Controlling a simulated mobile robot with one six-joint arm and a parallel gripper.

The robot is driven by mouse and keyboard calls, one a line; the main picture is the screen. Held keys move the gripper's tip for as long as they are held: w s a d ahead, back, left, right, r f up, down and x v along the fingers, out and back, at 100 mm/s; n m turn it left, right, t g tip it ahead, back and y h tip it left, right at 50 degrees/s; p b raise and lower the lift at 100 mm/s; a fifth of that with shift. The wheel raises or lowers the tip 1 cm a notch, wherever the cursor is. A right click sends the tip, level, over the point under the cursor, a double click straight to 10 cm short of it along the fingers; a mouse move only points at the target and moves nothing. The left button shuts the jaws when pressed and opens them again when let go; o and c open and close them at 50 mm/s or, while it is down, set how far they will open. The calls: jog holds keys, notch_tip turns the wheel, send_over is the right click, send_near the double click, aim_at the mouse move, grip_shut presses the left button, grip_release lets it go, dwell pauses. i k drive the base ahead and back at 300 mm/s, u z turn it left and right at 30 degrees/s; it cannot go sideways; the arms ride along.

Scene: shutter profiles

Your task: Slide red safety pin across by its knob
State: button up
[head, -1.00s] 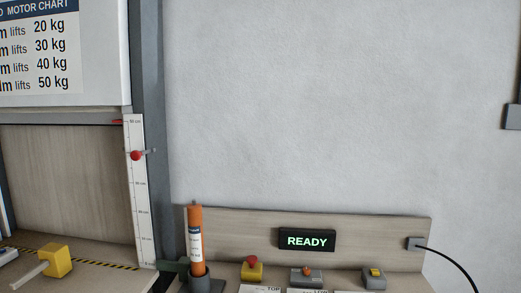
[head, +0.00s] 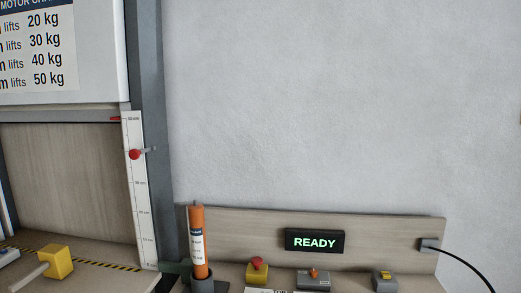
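The red safety pin knob (head: 134,154) shows in the head view at the left. It is a round red knob on a thin grey pin that crosses the white scale strip (head: 133,205) beside the grey upright post (head: 152,120). The pin's end sticks out a little to the right of the strip. My gripper is not in view.
An orange cylinder (head: 197,240) stands upright in a dark holder. To its right are a red-topped yellow button (head: 257,270), a grey switch box (head: 313,279) and another control (head: 384,281). A display (head: 315,241) reads READY. A yellow block (head: 56,262) lies at lower left.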

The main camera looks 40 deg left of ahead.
aim_at(135, 154)
jog(key=z, duration=0.1)
jog(key=k, duration=0.85)
jog(key=u, duration=1.2)
jog(key=i, duration=1)
jog(key=z, duration=0.05)
